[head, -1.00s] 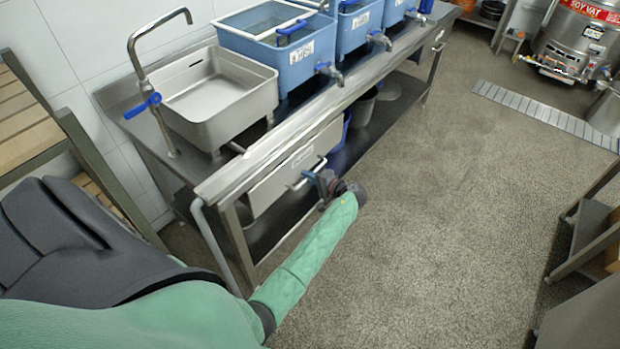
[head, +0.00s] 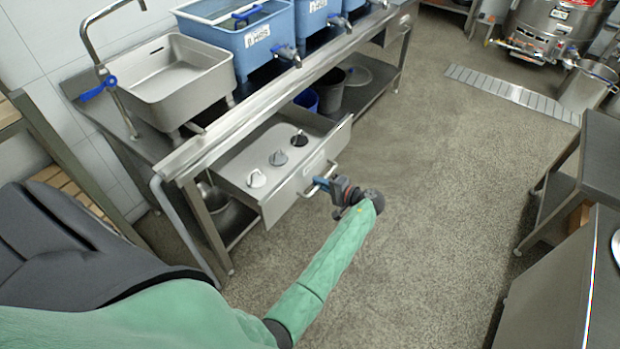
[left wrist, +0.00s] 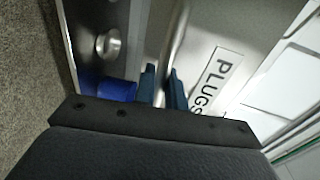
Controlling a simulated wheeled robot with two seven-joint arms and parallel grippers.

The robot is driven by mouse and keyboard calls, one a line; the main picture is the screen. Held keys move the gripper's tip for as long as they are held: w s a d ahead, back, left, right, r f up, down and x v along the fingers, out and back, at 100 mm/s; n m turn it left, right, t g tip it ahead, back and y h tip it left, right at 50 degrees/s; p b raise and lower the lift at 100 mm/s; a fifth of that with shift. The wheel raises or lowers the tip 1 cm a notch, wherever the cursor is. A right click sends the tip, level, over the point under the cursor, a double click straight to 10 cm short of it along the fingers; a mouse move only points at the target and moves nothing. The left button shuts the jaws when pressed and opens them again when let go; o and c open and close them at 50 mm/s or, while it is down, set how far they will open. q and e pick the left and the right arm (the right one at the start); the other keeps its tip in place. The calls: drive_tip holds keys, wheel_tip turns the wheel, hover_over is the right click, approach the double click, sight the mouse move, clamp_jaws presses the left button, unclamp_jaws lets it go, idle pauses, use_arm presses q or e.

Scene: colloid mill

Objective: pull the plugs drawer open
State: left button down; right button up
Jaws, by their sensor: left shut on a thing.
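The plugs drawer (head: 285,212) stands open under the steel bench in the head view, pulled out toward the aisle. My left gripper (head: 318,184) is shut on the drawer's bar handle (head: 312,188) at the drawer front. In the left wrist view, its blue fingers (left wrist: 163,85) close around the handle beside the PLUGS label (left wrist: 215,75). My right gripper is not in view.
A sink (head: 180,82) and blue tubs (head: 245,42) with taps stand on the bench (head: 225,130). Buckets (head: 328,90) sit on the shelf below. Steel tables (head: 575,270) stand at the right. The floor (head: 430,170) between is clear.

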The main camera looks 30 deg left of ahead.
use_arm(q)
drive_tip(key=shift+d, duration=0.65)
drive_tip(key=c, duration=1.6)
unclamp_jaws()
drive_tip(key=shift+o, duration=0.2)
